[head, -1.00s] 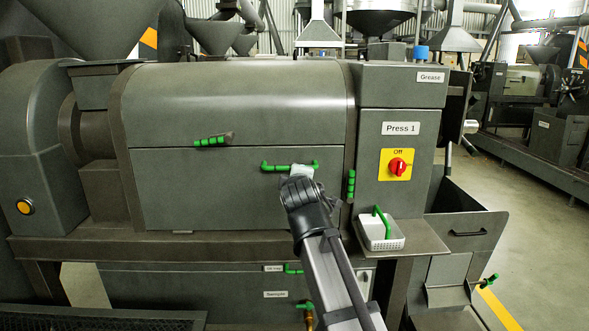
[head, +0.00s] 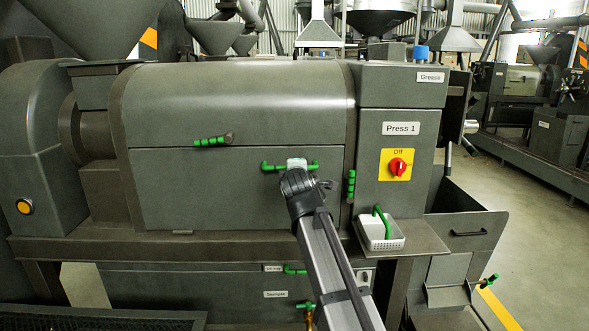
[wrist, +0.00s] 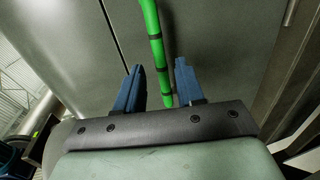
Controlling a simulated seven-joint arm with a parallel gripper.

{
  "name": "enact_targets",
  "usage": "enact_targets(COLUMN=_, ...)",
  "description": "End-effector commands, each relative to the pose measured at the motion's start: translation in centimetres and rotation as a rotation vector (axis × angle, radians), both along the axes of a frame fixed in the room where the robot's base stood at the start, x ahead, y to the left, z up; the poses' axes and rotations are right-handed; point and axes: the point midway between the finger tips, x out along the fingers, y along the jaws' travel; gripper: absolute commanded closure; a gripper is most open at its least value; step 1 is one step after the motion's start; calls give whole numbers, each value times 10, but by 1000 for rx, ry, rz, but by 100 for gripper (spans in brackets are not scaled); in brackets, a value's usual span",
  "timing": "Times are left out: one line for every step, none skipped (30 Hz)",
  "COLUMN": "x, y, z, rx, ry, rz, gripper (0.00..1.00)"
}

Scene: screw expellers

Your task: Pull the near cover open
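The near cover (head: 200,190) is the grey lower front panel of Press 1, and it lies flush and closed below a straight seam. Its green bar handle (head: 272,167) runs level near the panel's upper right. My gripper (head: 296,163) is at this handle and hides its middle in the head view. In the wrist view, my gripper (wrist: 158,66) has its two blue fingers apart, with the green handle (wrist: 155,45) passing between them. Gaps show on both sides of the handle, so the fingers are not closed on it.
A green latch handle (head: 210,141) sits at the seam, and an upright green handle (head: 351,184) is right of the cover. A red switch (head: 397,167) reads Off. A white basket (head: 381,236) stands on a shelf at lower right.

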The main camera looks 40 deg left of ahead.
Motion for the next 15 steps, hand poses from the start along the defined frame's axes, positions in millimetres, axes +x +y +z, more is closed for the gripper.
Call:
enact_targets(x=9, y=10, z=-1, rx=-1, ry=1, rz=0, gripper=62)
enact_targets(x=12, y=13, z=-2, rx=0, ry=0, rz=0, gripper=62)
enact_targets(x=17, y=18, z=-3, rx=0, ry=0, rz=0, gripper=62)
enact_targets(x=20, y=21, z=-4, rx=1, ry=-1, rz=0, gripper=62)
enact_targets(x=23, y=25, z=-5, rx=0, ry=0, rz=0, gripper=62)
enact_targets(x=27, y=28, z=-7, rx=0, ry=0, rz=0, gripper=62)
enact_targets(x=30, y=31, z=-8, rx=0, ry=0, rz=0, gripper=62)
enact_targets(x=32, y=33, z=-8, rx=0, ry=0, rz=0, gripper=62)
enact_targets(x=35, y=35, z=-9, rx=0, ry=0, rz=0, gripper=62)
enact_targets(x=36, y=37, z=-10, rx=0, ry=0, rz=0, gripper=62)
enact_targets(x=37, y=38, z=-10, rx=0, ry=0, rz=0, gripper=62)
enact_targets(x=39, y=39, z=-11, rx=0, ry=0, rz=0, gripper=62)
enact_targets(x=39, y=40, z=-11, rx=0, ry=0, rz=0, gripper=62)
enact_targets(x=39, y=40, z=-11, rx=1, ry=0, rz=0, gripper=62)
enact_targets(x=40, y=40, z=-11, rx=1, ry=0, rz=0, gripper=62)
